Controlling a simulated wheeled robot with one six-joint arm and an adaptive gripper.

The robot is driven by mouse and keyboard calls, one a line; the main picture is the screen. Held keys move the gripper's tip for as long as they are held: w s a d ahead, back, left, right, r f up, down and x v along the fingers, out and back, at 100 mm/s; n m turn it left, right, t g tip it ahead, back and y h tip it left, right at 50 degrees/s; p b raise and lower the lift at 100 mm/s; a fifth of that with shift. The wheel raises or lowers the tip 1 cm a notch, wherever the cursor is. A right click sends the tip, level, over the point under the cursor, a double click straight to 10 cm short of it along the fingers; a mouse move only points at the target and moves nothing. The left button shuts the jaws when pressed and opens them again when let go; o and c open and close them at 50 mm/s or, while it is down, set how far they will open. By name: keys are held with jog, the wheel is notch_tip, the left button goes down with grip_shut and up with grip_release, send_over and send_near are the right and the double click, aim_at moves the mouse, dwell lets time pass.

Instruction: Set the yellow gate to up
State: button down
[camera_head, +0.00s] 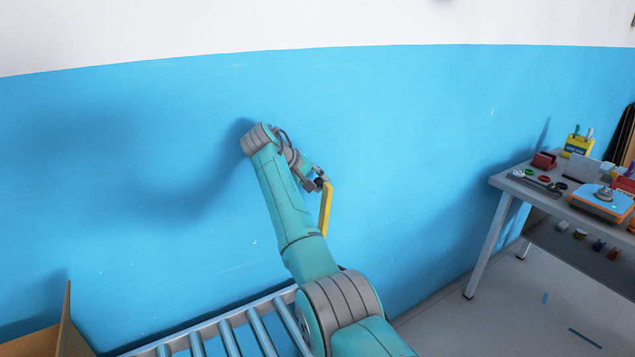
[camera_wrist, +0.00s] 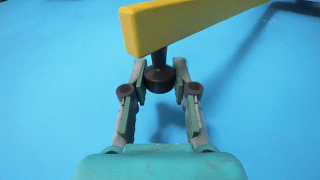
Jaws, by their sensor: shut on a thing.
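The yellow gate (camera_head: 327,206) is a flat yellow bar in front of the blue wall in the head view. It runs steeply up and down there, its upper end at my gripper (camera_head: 318,184) and its lower end partly behind my arm. In the wrist view the yellow gate (camera_wrist: 195,18) crosses the top, its blunt end at the left. A dark round knob (camera_wrist: 159,78) on a short stem stands out from the bar near that end. My gripper (camera_wrist: 159,72) has its fingers on both sides of the knob, shut on it.
A roller conveyor (camera_head: 232,335) lies below at the bottom. A cardboard box (camera_head: 66,325) stands at the lower left. A table (camera_head: 520,186) with several small items stands at the right. The wall around the gate looks clear.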

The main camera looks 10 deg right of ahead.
jog(key=shift+w+r, duration=0.1)
jog(key=c, duration=0.9)
grip_release()
jog(key=shift+a, duration=0.1)
jog(key=v, duration=1.1)
jog(key=shift+a+r, duration=0.2)
jog(key=shift+r, duration=0.1)
